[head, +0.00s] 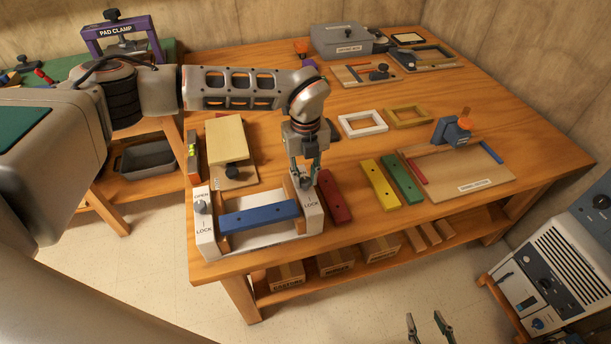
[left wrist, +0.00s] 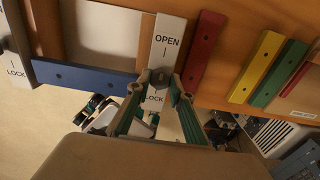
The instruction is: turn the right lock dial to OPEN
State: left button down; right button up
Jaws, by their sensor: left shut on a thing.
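A white fixture (head: 207,243) stands at the table's front left with a blue bar (head: 260,216) across it. The right lock dial (left wrist: 158,77) is grey and sits between the words OPEN and LOCK on the right white block (left wrist: 168,28). My left gripper (head: 305,180) comes down from above and is shut on this dial; its fingers (left wrist: 158,90) hold both sides of it. The dial's pointer direction cannot be made out. The left lock dial (head: 201,207) is free. My right gripper (head: 428,328) is open and empty, low at the bottom edge, away from the table.
A dark red bar (head: 335,197) lies close right of the fixture. Yellow (head: 380,184) and green (head: 403,179) bars lie further right. A wooden board with a dark knob (head: 236,175) stands behind the fixture. White and tan frames lie mid-table, with bare wood around them.

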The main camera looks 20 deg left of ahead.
aim_at(306, 180)
dwell(0.5)
pick_arm(q)
jog(key=c, duration=1.8)
grip_release()
notch_tip(306, 180, up, 12)
jog(key=shift+r, duration=0.1)
